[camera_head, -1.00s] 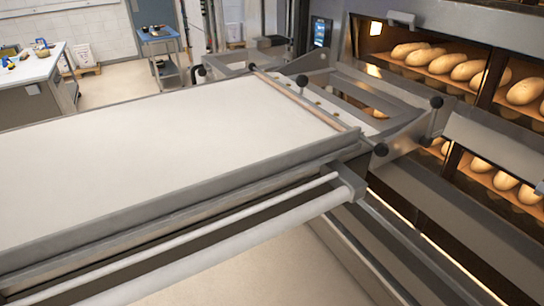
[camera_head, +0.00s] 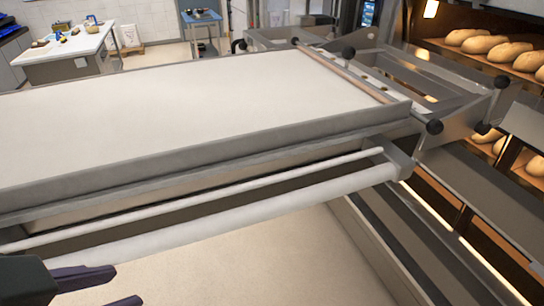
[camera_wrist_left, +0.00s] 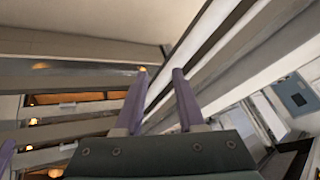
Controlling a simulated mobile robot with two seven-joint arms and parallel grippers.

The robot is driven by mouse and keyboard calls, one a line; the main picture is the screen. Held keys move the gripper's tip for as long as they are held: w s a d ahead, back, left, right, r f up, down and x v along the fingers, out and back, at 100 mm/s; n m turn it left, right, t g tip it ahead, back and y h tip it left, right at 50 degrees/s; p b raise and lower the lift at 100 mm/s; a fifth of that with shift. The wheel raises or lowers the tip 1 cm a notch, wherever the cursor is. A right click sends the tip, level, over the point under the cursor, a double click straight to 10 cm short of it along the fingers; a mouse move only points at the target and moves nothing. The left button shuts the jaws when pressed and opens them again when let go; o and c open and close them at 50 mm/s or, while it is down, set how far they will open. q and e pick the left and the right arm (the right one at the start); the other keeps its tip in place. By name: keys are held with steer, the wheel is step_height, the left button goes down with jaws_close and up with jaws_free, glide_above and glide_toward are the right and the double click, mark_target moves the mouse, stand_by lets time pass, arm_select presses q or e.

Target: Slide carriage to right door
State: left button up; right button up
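The carriage (camera_head: 250,140) is a long grey-framed loader with a flat white top, reaching from the left edge to the ovens in the head view. A thin pale bar (camera_head: 240,190) and a thicker white bar (camera_head: 250,213) run along its near side. My left gripper (camera_head: 128,285) is at the lower left, below and in front of these bars. Its two purple fingers are apart and empty in the left wrist view (camera_wrist_left: 160,72). A purple piece at that view's left edge may be my right gripper. I cannot tell which oven opening is the right door.
Lit oven chambers with loaves (camera_head: 492,45) stand at the right. A grey rail frame with black knobs (camera_head: 434,127) joins the carriage's right end. A white worktable (camera_head: 75,42) and a blue trolley (camera_head: 200,17) stand behind. Bare floor (camera_head: 260,260) shows in front.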

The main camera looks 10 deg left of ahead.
mark_target(219, 231)
arm_select(q)
steer(key=shift+o, duration=1.4)
steer(key=w+d+f+m+t+h+b, duration=0.1)
steer(key=w+f+m+t+b, duration=0.2)
steer(key=w+f+m+b, duration=0.2)
step_height(219, 231, down, 3)
steer(key=shift+r+t+b, duration=0.15)
steer(key=shift+t+b, duration=0.25)
steer(key=shift+b, duration=0.7)
steer(key=shift+o, duration=1)
steer(key=w+m+t+b, duration=0.1)
steer(key=m+b, duration=0.1)
steer(key=d+f+m+t+h+b, duration=0.1)
steer(key=m+b, duration=0.1)
steer(key=w+f+m+t+h+b, duration=0.1)
steer(key=m+b, duration=0.1)
steer(key=shift+w+d+t+b, duration=0.35)
steer(key=shift+t+b, duration=0.05)
steer(key=w+d, duration=0.1)
steer(key=w, duration=0.2)
steer(key=w+d+m, duration=0.1)
steer(key=w, duration=0.2)
steer(key=w+d+m+t+h+p, duration=0.1)
steer(key=w, duration=0.2)
steer(key=shift+w+d+f, duration=0.1)
steer(key=shift+w+f, duration=0.15)
steer(key=shift+w, duration=0.1)
arm_select(e)
step_height(219, 231, down, 16)
steer(key=shift+f, duration=0.25)
